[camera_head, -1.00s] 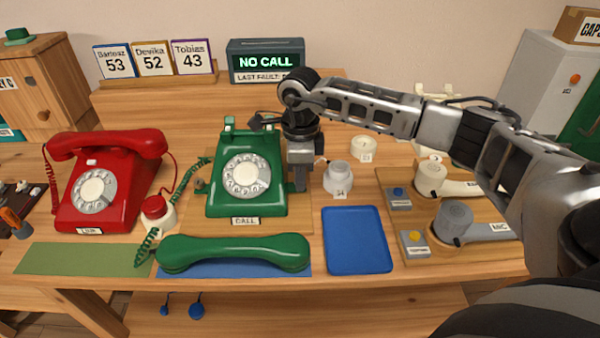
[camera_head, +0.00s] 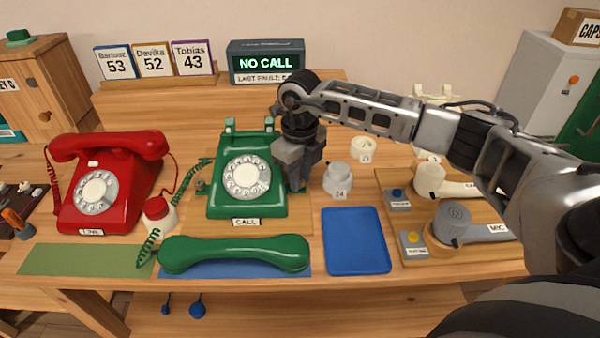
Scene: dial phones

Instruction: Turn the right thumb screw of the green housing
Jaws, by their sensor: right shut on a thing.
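The green housing (camera_head: 226,206) is a dial phone with a white dial (camera_head: 246,176) and a CALL label, standing on a wooden board. Its left thumb screw (camera_head: 200,185) shows as a small knob at its left side. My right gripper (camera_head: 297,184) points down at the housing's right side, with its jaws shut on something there. The right thumb screw is hidden behind the gripper. The green handset (camera_head: 235,254) lies off the phone on a blue mat in front. My left gripper is not in view.
A white round part (camera_head: 337,178) stands just right of the gripper. An empty blue tray (camera_head: 356,240) lies in front of it. The red phone (camera_head: 112,182) stands at left. The sign (camera_head: 266,62) reads NO CALL. Handled parts (camera_head: 455,222) lie on the right board.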

